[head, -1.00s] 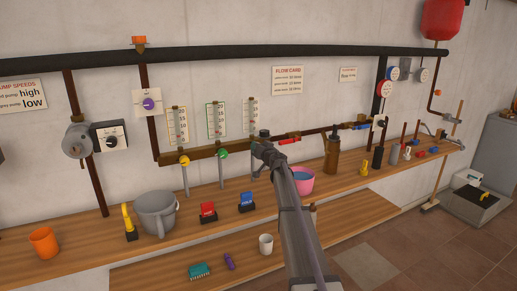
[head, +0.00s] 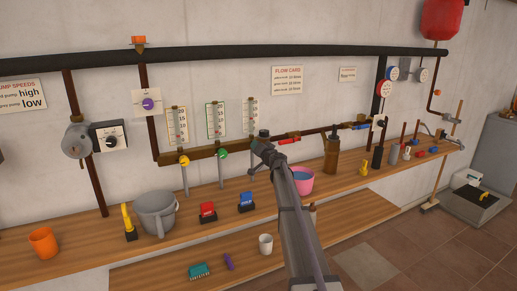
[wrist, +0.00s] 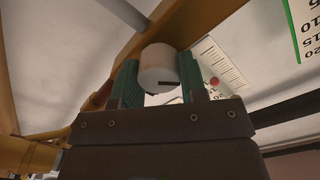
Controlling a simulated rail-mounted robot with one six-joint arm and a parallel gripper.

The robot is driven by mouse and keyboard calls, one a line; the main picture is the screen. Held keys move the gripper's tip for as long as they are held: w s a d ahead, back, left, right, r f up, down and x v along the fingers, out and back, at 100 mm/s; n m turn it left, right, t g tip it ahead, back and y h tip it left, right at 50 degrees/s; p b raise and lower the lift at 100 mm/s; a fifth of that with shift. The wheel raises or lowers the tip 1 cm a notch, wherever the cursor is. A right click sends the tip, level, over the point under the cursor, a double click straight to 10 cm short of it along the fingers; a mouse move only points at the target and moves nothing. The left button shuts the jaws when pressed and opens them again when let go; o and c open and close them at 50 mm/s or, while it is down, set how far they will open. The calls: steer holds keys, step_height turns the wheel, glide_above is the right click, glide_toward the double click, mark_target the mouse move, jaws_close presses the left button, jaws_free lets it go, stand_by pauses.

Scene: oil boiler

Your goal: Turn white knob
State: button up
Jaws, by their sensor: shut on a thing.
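The white knob (wrist: 157,68) shows in the wrist view as a pale round cylinder under the brown rail. My gripper (wrist: 158,82) has one green finger on each side of it and is shut on it. In the head view my gripper (head: 262,150) is at the wall pipe, below the third flow gauge (head: 250,114). My gripper and arm hide the white knob there. The yellow knob (head: 183,161) and the green knob (head: 222,154) sit to its left on the same rail.
A red-handled valve (head: 289,141) is close to the right of my gripper. A pink bowl (head: 301,180) stands on the wooden shelf (head: 100,232) behind my arm. A blue switch (head: 246,202) and a red switch (head: 208,212) stand to the left.

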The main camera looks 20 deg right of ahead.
steer(key=o, duration=0.9)
steer(key=shift+o, duration=0.2)
steer(key=s, duration=1)
steer(key=shift+s+d, duration=0.15)
steer(key=shift+s, duration=0.25)
